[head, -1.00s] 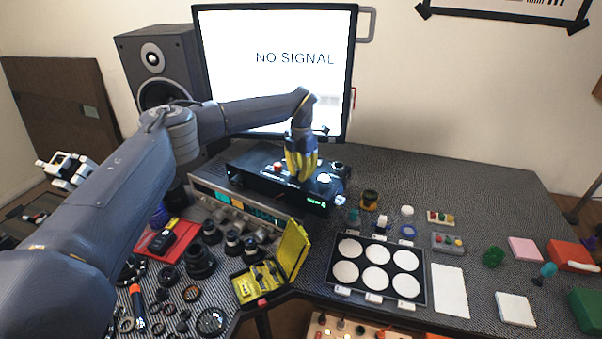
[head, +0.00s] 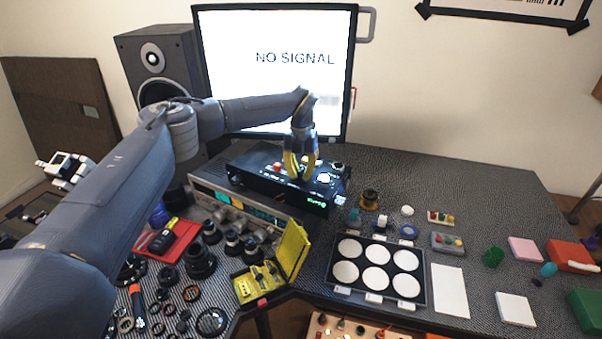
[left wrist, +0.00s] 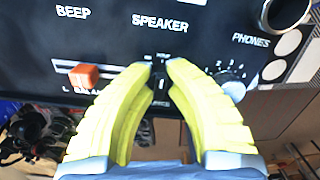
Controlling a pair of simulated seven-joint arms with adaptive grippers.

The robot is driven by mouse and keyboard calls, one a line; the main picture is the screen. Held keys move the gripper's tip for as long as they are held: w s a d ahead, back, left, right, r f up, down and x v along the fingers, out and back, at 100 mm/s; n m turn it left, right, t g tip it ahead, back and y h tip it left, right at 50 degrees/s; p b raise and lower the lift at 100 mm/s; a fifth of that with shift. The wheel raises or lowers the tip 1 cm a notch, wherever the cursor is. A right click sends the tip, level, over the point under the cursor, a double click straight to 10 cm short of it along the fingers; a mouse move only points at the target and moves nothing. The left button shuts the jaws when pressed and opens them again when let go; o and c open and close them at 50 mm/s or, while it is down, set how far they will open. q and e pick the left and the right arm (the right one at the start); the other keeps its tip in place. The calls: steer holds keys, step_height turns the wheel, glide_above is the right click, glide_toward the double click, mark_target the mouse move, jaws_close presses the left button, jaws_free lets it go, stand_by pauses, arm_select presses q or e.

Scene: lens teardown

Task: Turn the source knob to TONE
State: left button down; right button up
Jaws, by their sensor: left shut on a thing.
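The black box (head: 255,180) sits on the bench below the monitor. In the left wrist view its panel (left wrist: 215,20) carries the words BEEP, SPEAKER and PHONES. My left gripper (head: 300,177) points down onto the box's top. In the left wrist view my yellow fingers (left wrist: 160,70) close around a small dark knob (left wrist: 160,67), mostly hidden between the fingertips. Small lettering beside it is too blurred to read, so its setting cannot be told.
An orange slider cap (left wrist: 83,76) is left of the fingers; a white-faced knob (left wrist: 232,86) is close on their right. The monitor (head: 275,60) stands behind, reading NO SIGNAL. A yellow case (head: 292,250) and a tray of white discs (head: 427,290) lie in front.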

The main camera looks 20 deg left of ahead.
mark_target(301, 169)
stand_by(0.4)
arm_select(q)
steer(key=c, duration=1.1)
jaws_free()
steer(key=shift+c, duration=0.2)
step_height(301, 169, up, 12)
